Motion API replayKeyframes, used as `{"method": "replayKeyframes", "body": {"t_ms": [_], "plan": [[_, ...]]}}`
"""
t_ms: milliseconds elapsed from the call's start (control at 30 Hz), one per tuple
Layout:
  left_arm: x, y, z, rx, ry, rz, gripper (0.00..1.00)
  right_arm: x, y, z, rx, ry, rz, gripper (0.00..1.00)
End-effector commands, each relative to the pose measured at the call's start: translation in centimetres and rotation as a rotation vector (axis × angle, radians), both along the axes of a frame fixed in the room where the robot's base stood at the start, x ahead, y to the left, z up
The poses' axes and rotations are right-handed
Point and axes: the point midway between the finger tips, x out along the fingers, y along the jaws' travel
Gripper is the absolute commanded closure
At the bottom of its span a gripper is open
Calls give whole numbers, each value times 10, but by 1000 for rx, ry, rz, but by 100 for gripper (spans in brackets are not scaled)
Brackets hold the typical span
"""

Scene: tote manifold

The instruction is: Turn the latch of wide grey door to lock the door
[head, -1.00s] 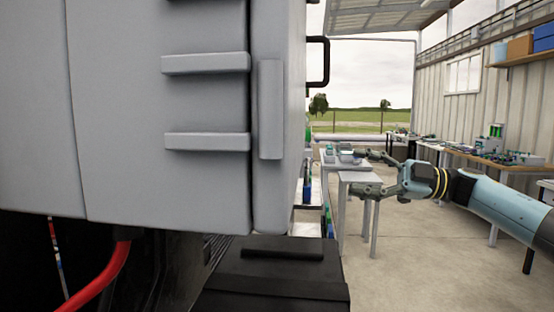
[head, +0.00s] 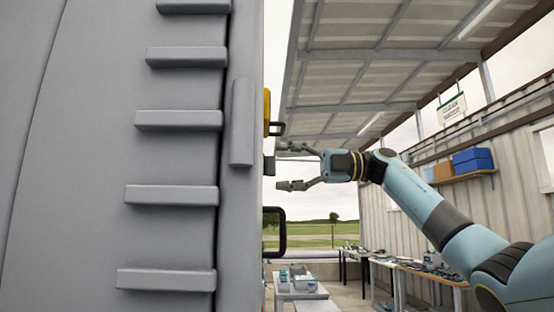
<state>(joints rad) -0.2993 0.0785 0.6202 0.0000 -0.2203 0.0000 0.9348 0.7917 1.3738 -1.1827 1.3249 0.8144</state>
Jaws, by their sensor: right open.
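The wide grey door (head: 75,150) fills the left of the head view, seen nearly along its right edge. A yellow piece (head: 266,112) with a dark part beside it sticks out past that edge; I cannot tell if it is the latch. A small dark grey piece (head: 269,165) juts out below it. My right gripper (head: 282,167) is open and empty, its fingers pointing left toward this small piece, one finger above and one below its height. I cannot tell whether they touch it. My left gripper is not in view.
A black handle (head: 274,232) stands out from the edge below my gripper. Several grey ribs (head: 170,195) and a vertical bar (head: 242,122) project from the grey face. Tables with parts (head: 300,285) stand lower right. A shelf with bins (head: 465,168) hangs on the right wall.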

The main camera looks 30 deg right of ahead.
Motion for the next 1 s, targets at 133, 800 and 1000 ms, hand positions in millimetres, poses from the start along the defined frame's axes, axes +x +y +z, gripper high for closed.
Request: {"method": "replayKeyframes", "body": {"t_ms": [133,800,1000], "plan": [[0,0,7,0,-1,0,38,9,13,1,2,1,0,35],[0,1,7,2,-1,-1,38,11,17,-1,1,1,-1,76],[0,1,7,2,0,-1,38,11,17,-1,-1,1,-1,90]]}}
